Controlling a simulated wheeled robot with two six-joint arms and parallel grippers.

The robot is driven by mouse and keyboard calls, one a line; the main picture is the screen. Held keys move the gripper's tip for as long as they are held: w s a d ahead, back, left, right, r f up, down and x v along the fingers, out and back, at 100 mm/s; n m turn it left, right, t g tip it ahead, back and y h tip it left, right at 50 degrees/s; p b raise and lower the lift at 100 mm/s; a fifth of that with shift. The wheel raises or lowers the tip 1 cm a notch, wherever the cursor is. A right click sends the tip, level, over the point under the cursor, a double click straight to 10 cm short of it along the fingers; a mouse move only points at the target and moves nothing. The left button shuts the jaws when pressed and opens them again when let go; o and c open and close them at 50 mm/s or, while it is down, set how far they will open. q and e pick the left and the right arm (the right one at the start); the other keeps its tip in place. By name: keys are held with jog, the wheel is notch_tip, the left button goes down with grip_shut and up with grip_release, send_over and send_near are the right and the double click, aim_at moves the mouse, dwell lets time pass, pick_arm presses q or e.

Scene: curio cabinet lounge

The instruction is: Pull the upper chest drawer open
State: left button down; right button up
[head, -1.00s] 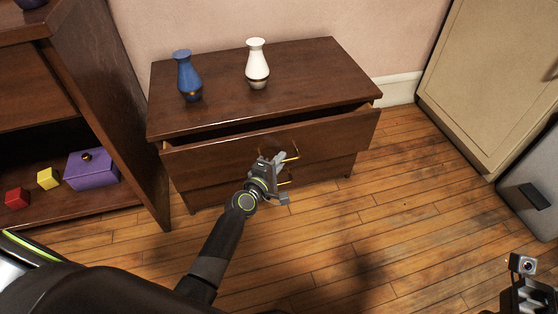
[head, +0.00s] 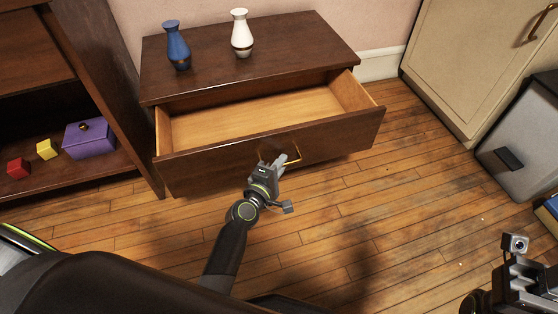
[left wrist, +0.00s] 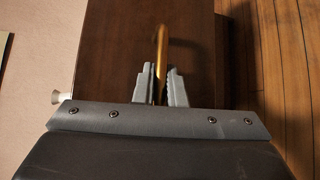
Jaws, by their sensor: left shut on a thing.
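The upper chest drawer (head: 340,133) of the dark brown chest (head: 300,52) stands well open in the head view. Its pale wooden inside looks empty. Its brass handle (head: 293,157) is on the drawer front. My left gripper (head: 280,162) is at the handle, shut on it. In the left wrist view the brass handle (left wrist: 160,62) runs between the two grey fingers of my left gripper (left wrist: 161,88), with the brown drawer front behind. My right gripper shows only in part at the lower right of the head view, with its fingertips out of sight.
A blue vase (head: 177,46) and a white vase (head: 241,34) stand on the chest top. At left, a shelf holds a purple box (head: 90,140), a yellow block (head: 47,149) and a red block (head: 18,168). A cream cabinet (head: 480,55) and grey box (head: 520,140) stand right. Floor before the drawer is clear.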

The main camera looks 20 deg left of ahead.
pick_arm(q)
jog(key=c, duration=1.5)
grip_release()
jog(key=v, duration=1.2)
jog(key=shift+s, duration=0.1)
